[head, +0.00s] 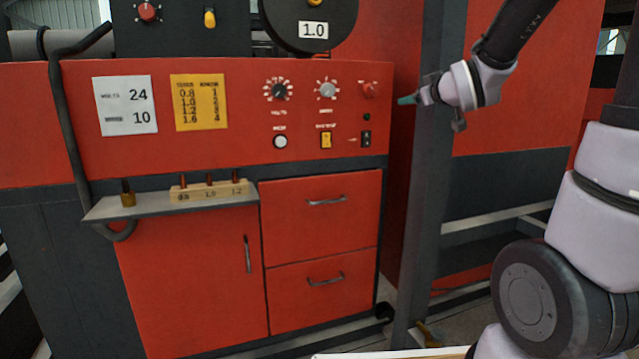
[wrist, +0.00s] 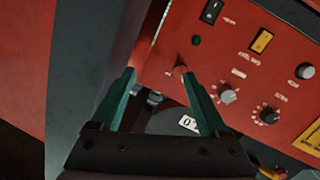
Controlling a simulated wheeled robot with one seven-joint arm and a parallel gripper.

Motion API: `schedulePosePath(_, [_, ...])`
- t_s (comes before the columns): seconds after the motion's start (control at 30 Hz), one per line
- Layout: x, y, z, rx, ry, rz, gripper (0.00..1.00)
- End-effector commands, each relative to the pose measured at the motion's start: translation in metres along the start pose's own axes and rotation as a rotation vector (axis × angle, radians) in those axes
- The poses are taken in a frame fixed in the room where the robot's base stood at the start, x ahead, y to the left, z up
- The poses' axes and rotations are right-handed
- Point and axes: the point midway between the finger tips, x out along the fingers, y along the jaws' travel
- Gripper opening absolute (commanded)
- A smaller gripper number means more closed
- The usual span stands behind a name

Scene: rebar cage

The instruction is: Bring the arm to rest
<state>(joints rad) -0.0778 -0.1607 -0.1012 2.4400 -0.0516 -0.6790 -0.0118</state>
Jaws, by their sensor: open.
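My gripper (head: 408,100) is at the upper right in the head view, just right of the red control panel (head: 225,120) and in front of a dark grey post (head: 432,200). In the wrist view its two green fingers (wrist: 158,95) stand apart with nothing held between them. A red knob (wrist: 181,71) on the panel shows between and beyond the fingers; it also shows in the head view (head: 369,89). I cannot tell from the wrist view how close the fingers are to it. My arm reaches in from the upper right.
A small grey shelf (head: 160,208) with a wooden tip holder (head: 210,191) juts from the cabinet's front left. Red drawers (head: 322,215) and a door (head: 185,280) are below. A black reel (head: 308,35) labelled 1.0 is above. Space in front of the cabinet looks clear.

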Motion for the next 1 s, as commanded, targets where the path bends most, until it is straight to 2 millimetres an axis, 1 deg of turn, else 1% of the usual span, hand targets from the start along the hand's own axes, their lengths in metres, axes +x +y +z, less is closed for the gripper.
schedulePosePath(0.03, [-0.012,0.005,0.001,0.048,-0.043,0.012,0.78])
schedulePosePath(0.17, [-0.043,0.009,0.013,0.185,-0.183,0.031,0.78])
schedulePosePath(0.33, [-0.091,0.002,0.03,0.365,-0.361,0.037,0.78])
schedulePosePath(0.47, [-0.133,-0.013,0.041,0.504,-0.496,0.029,0.78])
schedulePosePath(0.6, [-0.18,-0.035,0.051,0.647,-0.634,0.009,0.78])
schedulePosePath(0.7, [-0.21,-0.051,0.055,0.729,-0.718,-0.009,0.78])
schedulePosePath(0.83, [-0.237,-0.067,0.058,0.801,-0.795,-0.028,0.78])
schedulePosePath(0.9, [-0.245,-0.072,0.059,0.823,-0.819,-0.034,0.78])
schedulePosePath(1.0, [-0.249,-0.075,0.06,0.836,-0.834,-0.038,0.78])
